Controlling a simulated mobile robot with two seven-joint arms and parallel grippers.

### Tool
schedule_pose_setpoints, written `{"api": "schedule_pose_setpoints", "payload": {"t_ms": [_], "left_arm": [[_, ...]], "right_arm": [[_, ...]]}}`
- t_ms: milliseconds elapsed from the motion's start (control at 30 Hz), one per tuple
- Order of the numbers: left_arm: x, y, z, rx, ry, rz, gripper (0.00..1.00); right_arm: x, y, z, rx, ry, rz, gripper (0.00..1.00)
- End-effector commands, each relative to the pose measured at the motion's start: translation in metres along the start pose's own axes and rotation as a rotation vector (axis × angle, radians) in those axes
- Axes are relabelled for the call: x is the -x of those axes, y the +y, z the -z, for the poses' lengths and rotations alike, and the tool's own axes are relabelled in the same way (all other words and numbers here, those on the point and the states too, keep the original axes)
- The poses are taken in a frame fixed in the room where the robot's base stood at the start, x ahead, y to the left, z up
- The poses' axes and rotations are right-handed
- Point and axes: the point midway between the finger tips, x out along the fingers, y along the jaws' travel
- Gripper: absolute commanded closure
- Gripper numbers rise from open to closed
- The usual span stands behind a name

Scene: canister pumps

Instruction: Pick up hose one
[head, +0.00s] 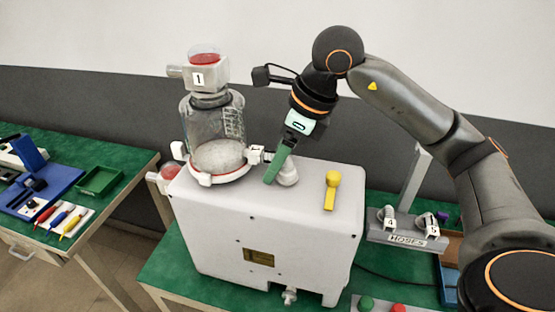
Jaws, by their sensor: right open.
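A grey rack (405,240) labelled HOSES stands at the right. Two small white items with number tags sit on it; the right one, its tag seeming to read 1, looks like hose one (430,221). The left item's (388,217) number is hard to read. My right gripper (272,172) has green fingers and points down over the white pump box, well left of the rack, beside a pale round knob (287,173). It is open, with nothing visible in it. Its fingers overlap in this view. My left gripper is out of view.
A clear canister (212,125) with a lid tagged 1 stands on the white box (265,225). A yellow-knobbed lever (331,190) is on the box's right top. A left table holds a green tray (99,180) and a blue fixture (45,190). Red and green knobs lie at the front right.

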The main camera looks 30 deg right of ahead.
Motion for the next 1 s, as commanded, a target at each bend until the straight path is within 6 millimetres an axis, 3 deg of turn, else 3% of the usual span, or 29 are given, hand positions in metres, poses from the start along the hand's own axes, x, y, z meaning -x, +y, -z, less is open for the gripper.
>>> {"api": "schedule_pose_setpoints", "payload": {"t_ms": [167,733,1000], "left_arm": [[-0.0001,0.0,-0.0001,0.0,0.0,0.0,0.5],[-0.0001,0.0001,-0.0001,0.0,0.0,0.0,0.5],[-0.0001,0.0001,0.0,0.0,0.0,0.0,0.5]], "right_arm": [[0.0,0.0001,-0.0001,0.0,0.0,0.0,0.34],[0.0004,0.0001,-0.0002,0.0,-0.001,0.0,0.98],[0.0006,0.0,-0.0004,0.0,-0.001,0.0,1.0]]}}
